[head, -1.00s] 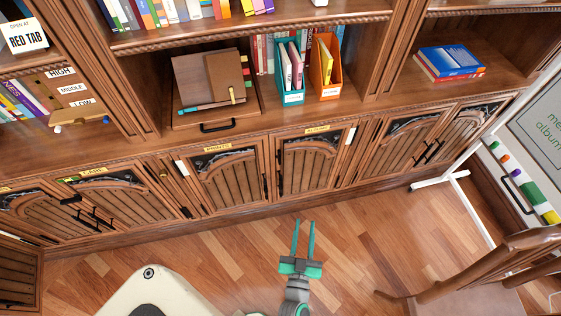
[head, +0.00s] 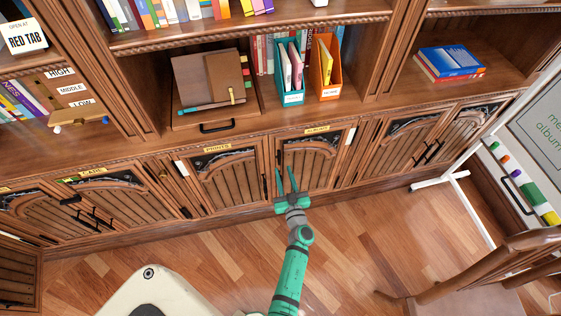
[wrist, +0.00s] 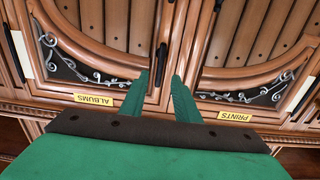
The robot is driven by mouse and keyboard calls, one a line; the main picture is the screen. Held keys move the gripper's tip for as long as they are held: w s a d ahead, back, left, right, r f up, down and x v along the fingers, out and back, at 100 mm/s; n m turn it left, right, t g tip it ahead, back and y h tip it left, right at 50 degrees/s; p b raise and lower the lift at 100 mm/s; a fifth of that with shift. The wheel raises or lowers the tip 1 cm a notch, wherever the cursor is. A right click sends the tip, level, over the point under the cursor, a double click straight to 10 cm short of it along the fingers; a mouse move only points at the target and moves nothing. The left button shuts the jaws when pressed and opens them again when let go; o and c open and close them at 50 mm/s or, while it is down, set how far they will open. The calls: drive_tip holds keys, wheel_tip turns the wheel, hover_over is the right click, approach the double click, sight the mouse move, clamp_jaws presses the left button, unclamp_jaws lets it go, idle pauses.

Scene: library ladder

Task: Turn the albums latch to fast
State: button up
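The albums door (head: 312,165) is shut, under a yellow ALBUMS label (head: 317,129). The label shows inverted in the wrist view (wrist: 94,100). A dark upright bar (wrist: 161,58) sits at the door's edge beside the prints door. A white strip (head: 350,136) is at its other side. I cannot tell which piece is the latch, or its setting. My gripper (head: 285,172) is open and empty, fingers pointing at the albums door's left edge. In the wrist view its fingertips (wrist: 160,80) are near the dark bar; contact cannot be told.
The prints door (head: 228,182), with its PRINTS label (head: 217,147), is just left. The shelf above holds a teal file box (head: 291,75) and an orange one (head: 325,72). A white stand (head: 470,205) and wooden chair (head: 480,265) are at right. The middle floor is clear.

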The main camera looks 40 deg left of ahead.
sight(280, 159)
drive_tip(key=shift+x, duration=3.15)
clamp_jaws()
